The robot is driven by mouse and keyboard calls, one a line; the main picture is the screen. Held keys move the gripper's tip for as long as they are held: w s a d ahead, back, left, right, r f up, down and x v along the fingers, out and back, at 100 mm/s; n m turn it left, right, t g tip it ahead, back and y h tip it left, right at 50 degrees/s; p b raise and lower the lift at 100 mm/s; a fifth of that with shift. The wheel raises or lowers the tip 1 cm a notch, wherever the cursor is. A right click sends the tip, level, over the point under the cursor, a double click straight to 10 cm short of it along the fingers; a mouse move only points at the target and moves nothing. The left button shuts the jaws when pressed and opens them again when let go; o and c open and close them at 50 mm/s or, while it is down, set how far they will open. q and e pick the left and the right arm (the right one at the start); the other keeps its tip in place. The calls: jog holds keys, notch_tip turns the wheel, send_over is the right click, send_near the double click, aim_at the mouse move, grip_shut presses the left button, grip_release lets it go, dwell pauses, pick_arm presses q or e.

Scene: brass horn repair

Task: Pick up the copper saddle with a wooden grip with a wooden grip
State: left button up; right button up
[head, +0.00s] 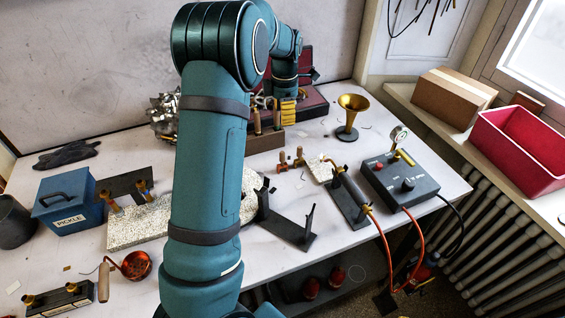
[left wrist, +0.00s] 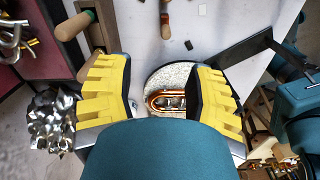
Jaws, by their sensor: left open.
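My left gripper (head: 287,108) reaches over the back of the bench beside a wooden tool block (head: 265,141). Its yellow fingers are open and empty in the left wrist view (left wrist: 160,95). Small copper pieces with wooden grips (head: 283,161) stand on the bench, right of and nearer than the block; one may be the copper saddle, but I cannot tell which. In the left wrist view, a wooden grip (left wrist: 75,27) stands at the block, upper left, and another wooden-handled piece (left wrist: 166,20) is at top centre. My right gripper is not in view.
A copper loop (left wrist: 172,101) lies on a pale round pad (left wrist: 160,78) between the fingers in the wrist view. A brass bell (head: 352,105), a dark bracket (head: 290,232) and a control box (head: 400,180) with hoses stand to the right. My arm hides the bench middle.

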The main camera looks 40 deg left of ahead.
aim_at(282, 152)
pick_arm(q)
jog(key=f+b, duration=0.1)
jog(key=f, duration=0.2)
jog(key=f+b, duration=0.1)
jog(key=f, duration=0.3)
jog(key=s+f+b, duration=0.1)
jog(key=f, duration=0.2)
jog(key=shift+d+f+b, duration=0.35)
jog(key=shift+f, duration=0.05)
jog(key=f, duration=0.1)
jog(key=f+b, duration=0.1)
jog(key=f, duration=0.3)
jog(key=shift+s, duration=0.3)
jog(key=shift+f+b, duration=0.3)
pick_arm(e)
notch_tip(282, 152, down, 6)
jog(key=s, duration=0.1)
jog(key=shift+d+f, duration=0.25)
pick_arm(q)
jog(key=shift+c, duration=0.4)
jog(key=shift+r, duration=0.1)
grip_shut()
